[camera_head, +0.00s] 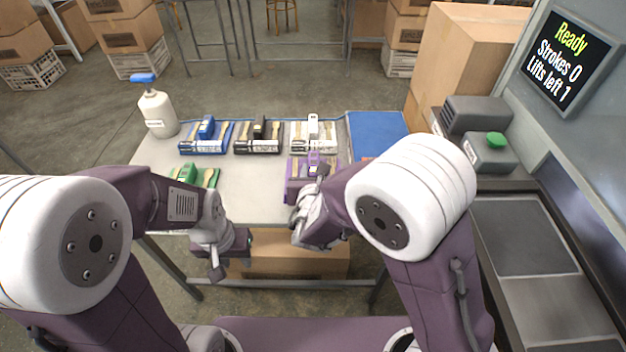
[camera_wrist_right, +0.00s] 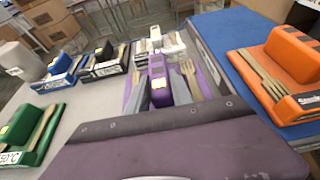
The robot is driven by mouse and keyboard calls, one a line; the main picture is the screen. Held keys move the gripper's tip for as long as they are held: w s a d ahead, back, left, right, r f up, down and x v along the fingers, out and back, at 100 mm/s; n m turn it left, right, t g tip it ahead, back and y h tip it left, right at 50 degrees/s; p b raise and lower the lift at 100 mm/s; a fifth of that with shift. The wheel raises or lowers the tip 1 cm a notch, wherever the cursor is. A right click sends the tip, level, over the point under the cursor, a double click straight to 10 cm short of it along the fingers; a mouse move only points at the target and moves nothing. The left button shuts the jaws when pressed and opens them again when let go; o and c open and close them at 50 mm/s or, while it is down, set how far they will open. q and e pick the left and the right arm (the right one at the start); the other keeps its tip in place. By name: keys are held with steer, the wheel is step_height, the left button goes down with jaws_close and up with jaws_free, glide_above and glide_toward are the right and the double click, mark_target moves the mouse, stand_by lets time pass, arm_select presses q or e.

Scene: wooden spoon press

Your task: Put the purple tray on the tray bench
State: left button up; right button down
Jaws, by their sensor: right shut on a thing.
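The purple tray (camera_head: 300,190) is at the right part of the light table's (camera_head: 255,205) near side, holding wooden cutlery and a purple block. In the right wrist view the tray (camera_wrist_right: 159,84) is straight ahead, its near part hidden behind my gripper. I cannot tell whether the tray touches the table. My left gripper (camera_head: 230,268) hangs empty in front of the table's near edge, its fingers apart. Which surface is the tray bench is not marked.
Blue (camera_head: 205,137), black (camera_head: 259,137) and white (camera_head: 313,135) trays line the back; a green tray (camera_head: 190,175) is at left. A pump bottle (camera_head: 157,110) stands back left. An orange tray (camera_wrist_right: 285,75) lies on a blue mat (camera_head: 375,125) at right. A machine with a green button (camera_head: 495,140) is further right.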

step_height(320, 180, down, 4)
steer(key=shift+f+b, duration=0.1)
steer(key=shift+b, duration=0.7)
steer(key=c, duration=1.5)
jaws_free()
steer(key=shift+c, duration=0.2)
steer(key=o, duration=0.4)
